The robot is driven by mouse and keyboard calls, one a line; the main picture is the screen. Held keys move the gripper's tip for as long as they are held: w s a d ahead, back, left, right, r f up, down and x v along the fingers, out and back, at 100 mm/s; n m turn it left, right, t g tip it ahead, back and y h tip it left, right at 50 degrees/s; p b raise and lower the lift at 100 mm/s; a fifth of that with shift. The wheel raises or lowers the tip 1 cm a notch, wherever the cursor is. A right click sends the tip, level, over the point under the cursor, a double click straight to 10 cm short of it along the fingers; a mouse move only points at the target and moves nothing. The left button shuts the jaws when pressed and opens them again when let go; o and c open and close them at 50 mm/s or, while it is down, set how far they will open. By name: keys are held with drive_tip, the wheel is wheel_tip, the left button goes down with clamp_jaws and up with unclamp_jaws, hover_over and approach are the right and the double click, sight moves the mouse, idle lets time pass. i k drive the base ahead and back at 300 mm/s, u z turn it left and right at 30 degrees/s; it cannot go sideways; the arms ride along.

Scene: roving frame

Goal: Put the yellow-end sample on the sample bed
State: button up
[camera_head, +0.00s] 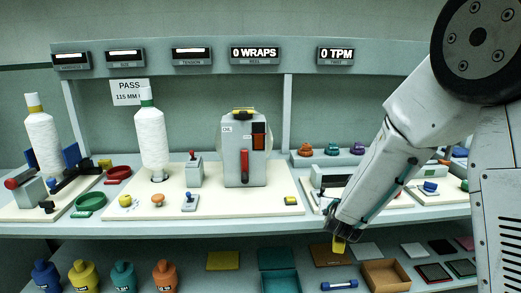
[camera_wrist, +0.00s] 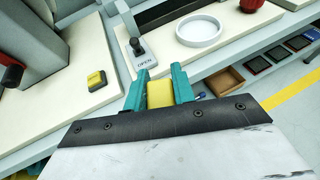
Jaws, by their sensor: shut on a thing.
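My gripper (camera_head: 341,236) hangs in front of the bench's front edge, right of centre in the head view. Its teal fingers (camera_wrist: 160,91) are shut on a yellow piece, the yellow-end sample (camera_wrist: 160,95). A bit of its yellow also shows below the fingertips in the head view (camera_head: 339,246); the rest of it is hidden. In the wrist view a white round dish (camera_wrist: 198,42) lies on a cream board beyond the fingers, beside a lever marked OPEN (camera_wrist: 137,49). No label shows which part is the sample bed. The sample is apart from the dish.
A grey machine with a red handle (camera_head: 244,165) stands left of my arm, with a small yellow-and-black block (camera_head: 291,201) on its board. White-wound cones (camera_head: 151,137) stand further left. A lower shelf holds an open brown box (camera_head: 386,276), flat squares and several coloured bottles.

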sight(346, 177)
drive_tip(key=u, duration=0.05)
drive_tip(key=k, duration=0.6)
drive_tip(key=u, duration=0.1)
drive_tip(key=i, duration=2.1)
drive_tip(key=z, duration=0.1)
